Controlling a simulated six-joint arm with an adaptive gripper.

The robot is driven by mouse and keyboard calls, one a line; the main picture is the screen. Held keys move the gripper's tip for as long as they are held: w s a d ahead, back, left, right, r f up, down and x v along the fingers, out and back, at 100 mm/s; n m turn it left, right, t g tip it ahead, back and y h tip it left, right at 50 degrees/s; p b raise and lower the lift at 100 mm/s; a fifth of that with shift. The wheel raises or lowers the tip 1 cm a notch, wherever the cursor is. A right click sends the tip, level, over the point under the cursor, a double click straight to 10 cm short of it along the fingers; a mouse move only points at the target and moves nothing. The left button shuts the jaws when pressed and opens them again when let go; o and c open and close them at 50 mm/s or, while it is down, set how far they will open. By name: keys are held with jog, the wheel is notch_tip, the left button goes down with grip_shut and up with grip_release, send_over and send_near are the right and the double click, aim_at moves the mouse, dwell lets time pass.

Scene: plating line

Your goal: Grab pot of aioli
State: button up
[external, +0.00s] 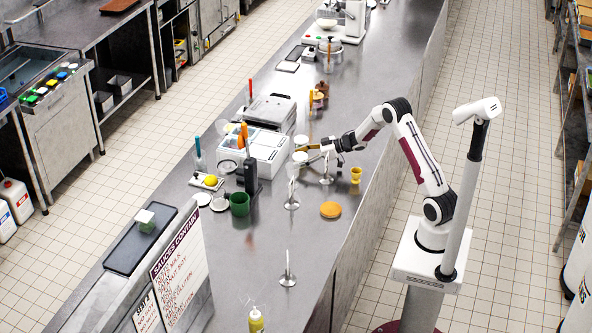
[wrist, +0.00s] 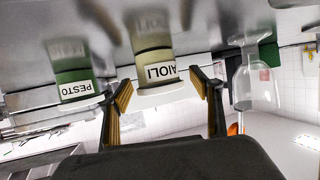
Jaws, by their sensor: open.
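The aioli pot (wrist: 158,70) is a small cream jar with a white lid and a label reading AIOLI. In the wrist view it appears upside down, between the two fingers of my gripper (wrist: 160,90). The fingers are apart, with a gap visible on each side of the pot, and whether either touches it cannot be told. In the external view my gripper (external: 310,154) is low over the counter, at a white-lidded pot (external: 299,158) that seems to be the aioli; its lower part is partly hidden.
The green PESTO pot (wrist: 73,72) stands close beside the aioli. A clear stemmed glass (wrist: 256,85) is on the other side. A white container unit (external: 262,150) stands behind the pots. A yellow cup (external: 356,175) and an orange disc (external: 330,210) are nearer the counter's front edge.

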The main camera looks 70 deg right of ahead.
aim_at(300, 156)
jog(key=c, duration=1.2)
jog(key=shift+r, duration=0.1)
jog(key=shift+r, duration=4.95)
